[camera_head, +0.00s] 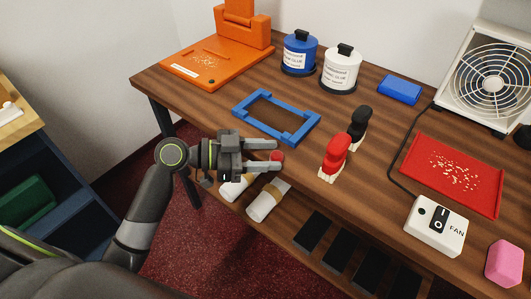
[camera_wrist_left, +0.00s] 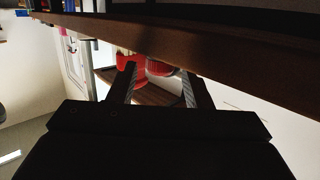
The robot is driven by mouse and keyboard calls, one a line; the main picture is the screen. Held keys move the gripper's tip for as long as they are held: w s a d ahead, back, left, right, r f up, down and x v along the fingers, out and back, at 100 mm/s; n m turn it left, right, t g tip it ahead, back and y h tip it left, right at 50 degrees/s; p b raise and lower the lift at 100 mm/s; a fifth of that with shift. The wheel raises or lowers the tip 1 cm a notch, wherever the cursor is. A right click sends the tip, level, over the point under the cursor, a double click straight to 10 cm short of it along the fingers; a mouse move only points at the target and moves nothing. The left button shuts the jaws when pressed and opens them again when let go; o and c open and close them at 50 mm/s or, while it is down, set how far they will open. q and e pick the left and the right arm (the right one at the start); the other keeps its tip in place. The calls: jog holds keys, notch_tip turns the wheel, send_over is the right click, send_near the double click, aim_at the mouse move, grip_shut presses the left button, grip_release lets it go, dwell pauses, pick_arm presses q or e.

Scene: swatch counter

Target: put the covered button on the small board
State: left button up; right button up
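A small round red piece (camera_head: 277,156), probably the covered button, shows between the fingertips of my left gripper (camera_head: 273,154) near the counter's front edge. The fingers are apart, one on each side of it. I cannot tell whether they touch it. In the left wrist view, the fingers (camera_wrist_left: 160,80) stand apart with red and white shapes beyond or between them, in dim light. No small board is clearly marked; a flat red panel with pale specks (camera_head: 452,172) lies at the right, and an orange base with a label (camera_head: 190,72) at the back left. My right gripper is not in view.
A blue frame (camera_head: 244,100) lies just behind my left gripper. Red (camera_head: 336,152) and black (camera_head: 358,122) upright pieces stand to its right. Blue (camera_head: 299,55) and white (camera_head: 341,70) jars stand at the back. A fan (camera_head: 490,80), its switch box (camera_head: 435,225) and a cable are at the right.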

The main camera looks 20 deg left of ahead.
pick_arm(q)
jog(key=shift+r, duration=0.2)
jog(key=shift+s+a+f, duration=0.1)
jog(key=shift+a, duration=0.2)
jog(key=b+v, duration=0.1)
jog(key=v, duration=1)
jog(key=shift+a, duration=0.2)
